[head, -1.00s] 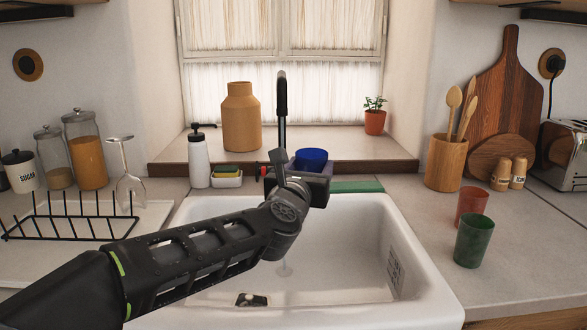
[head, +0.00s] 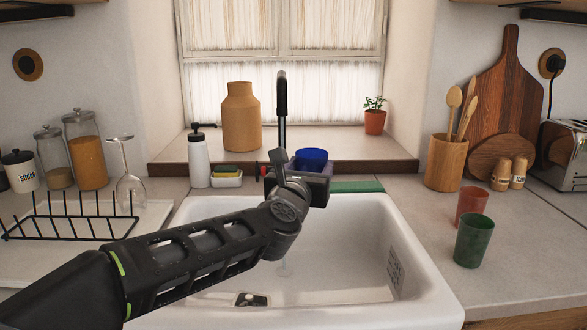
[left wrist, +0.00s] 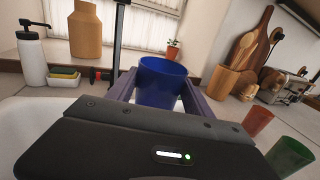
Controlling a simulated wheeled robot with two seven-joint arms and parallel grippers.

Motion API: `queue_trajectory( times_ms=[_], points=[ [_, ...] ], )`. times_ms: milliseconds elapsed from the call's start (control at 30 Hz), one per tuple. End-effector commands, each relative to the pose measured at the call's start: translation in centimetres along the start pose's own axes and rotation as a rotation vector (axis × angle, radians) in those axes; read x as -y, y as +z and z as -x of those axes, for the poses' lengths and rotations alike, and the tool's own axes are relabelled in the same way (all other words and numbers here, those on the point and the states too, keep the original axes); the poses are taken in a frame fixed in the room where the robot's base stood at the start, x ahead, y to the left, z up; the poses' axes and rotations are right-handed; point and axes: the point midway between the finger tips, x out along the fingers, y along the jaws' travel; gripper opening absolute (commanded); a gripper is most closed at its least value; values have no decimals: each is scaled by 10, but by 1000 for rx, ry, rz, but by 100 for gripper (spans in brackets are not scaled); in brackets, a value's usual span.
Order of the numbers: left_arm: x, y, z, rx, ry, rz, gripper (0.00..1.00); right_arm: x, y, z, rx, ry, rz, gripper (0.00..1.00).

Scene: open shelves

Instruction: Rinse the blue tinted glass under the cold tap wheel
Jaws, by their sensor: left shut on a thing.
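The blue tinted glass (head: 311,155) is held upright in my left gripper (head: 308,167), over the back of the sink. In the left wrist view the glass (left wrist: 162,82) sits between the two purplish fingers, one on each side. The black tap (head: 282,100) rises just behind the gripper. Its lower part is hidden by my arm in the head view. A small red tap wheel (left wrist: 95,75) shows at the tap's left side in the left wrist view. No other wheel can be made out. My right gripper is out of view.
The white sink (head: 345,250) has a dark drain fitting (head: 252,299) and a faint pale streak I cannot identify. A red cup (head: 472,207) and a green cup (head: 473,241) stand on the right counter. A dish rack (head: 70,225) and wine glass (head: 128,185) are left.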

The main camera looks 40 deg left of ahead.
Motion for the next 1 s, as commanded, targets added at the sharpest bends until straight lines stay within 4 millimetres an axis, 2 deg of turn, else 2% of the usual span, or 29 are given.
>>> queue_trajectory(
  times_ms=[267,800,1000],
  points=[
    [2,7,4,3,-1,0,9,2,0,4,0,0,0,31],
    [25,40,37,3,-1,0,9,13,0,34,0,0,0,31],
    [28,42,42,3,0,0,9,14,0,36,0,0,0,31]
  ],
)
